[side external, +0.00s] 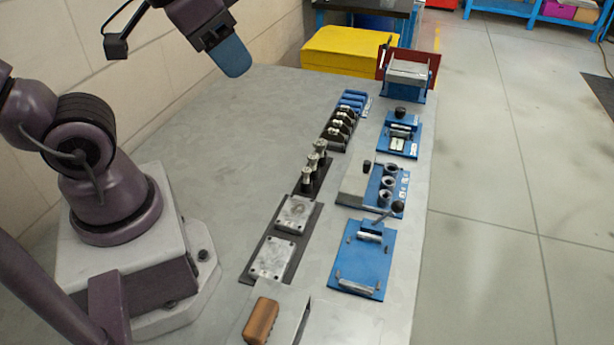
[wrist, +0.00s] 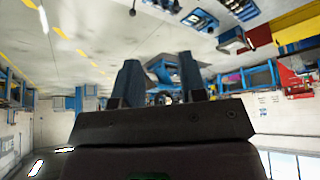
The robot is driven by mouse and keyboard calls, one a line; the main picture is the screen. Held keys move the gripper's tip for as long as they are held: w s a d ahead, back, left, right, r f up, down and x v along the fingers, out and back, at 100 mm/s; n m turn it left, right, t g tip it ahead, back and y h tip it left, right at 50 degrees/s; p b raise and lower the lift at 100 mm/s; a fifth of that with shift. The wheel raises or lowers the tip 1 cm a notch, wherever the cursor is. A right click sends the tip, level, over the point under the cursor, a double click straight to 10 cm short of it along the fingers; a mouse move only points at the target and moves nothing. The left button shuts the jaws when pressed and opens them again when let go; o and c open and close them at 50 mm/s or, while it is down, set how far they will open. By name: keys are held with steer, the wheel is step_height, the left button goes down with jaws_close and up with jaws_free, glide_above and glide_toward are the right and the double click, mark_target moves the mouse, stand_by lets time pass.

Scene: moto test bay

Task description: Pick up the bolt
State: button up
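My gripper (side external: 230,57) hangs high above the far left part of the table in the side external view, well apart from the parts below. In the wrist view my gripper (wrist: 161,72) shows two dark blue fingers spread apart with no part held between them. Upright silver metal pieces (side external: 313,167), possibly bolts, stand in a dark rack near the table's middle. Behind them, several silver-topped pieces (side external: 341,127) sit in a black holder. I cannot tell for sure which piece is the bolt.
The grey table (side external: 235,135) is bare on its left. Metal plates (side external: 283,240) and a brown block (side external: 260,320) lie in front. Blue fixtures (side external: 362,258) with upright handles line the right edge. A yellow box (side external: 335,50) and a red-backed fixture (side external: 408,72) stand at the far end.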

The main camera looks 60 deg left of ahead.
steer(key=shift+o, duration=1.1)
